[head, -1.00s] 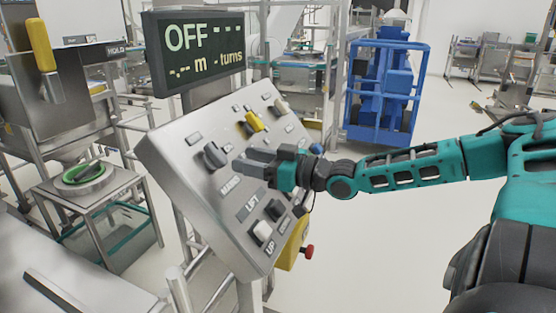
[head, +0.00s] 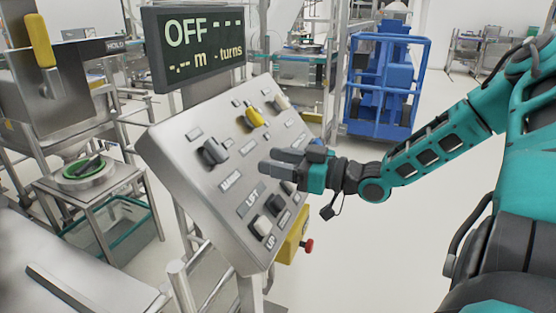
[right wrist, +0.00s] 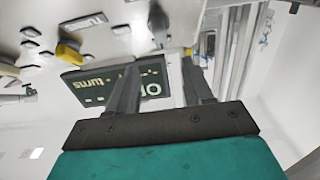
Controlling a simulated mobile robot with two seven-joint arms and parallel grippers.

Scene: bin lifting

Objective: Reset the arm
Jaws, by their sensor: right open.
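My right gripper (head: 275,162) is in front of the tilted grey control panel (head: 180,185) in the head view, over its right part. It is open and holds nothing; in the right wrist view its two fingers (right wrist: 160,95) stand apart with a gap between them. The panel carries a dark knob (head: 214,151), a yellow knob (head: 251,118) and an UP switch (head: 262,225). The gripper hides part of the panel's middle right. A display (head: 205,45) above the panel reads OFF. My left gripper is not in view.
A yellow box with a red button (head: 307,246) sits at the panel's lower right. A metal machine with a yellow handle (head: 39,40) and a small stand with a green ring (head: 84,168) are at the left. A blue cage (head: 388,85) stands behind. Open floor lies at the right.

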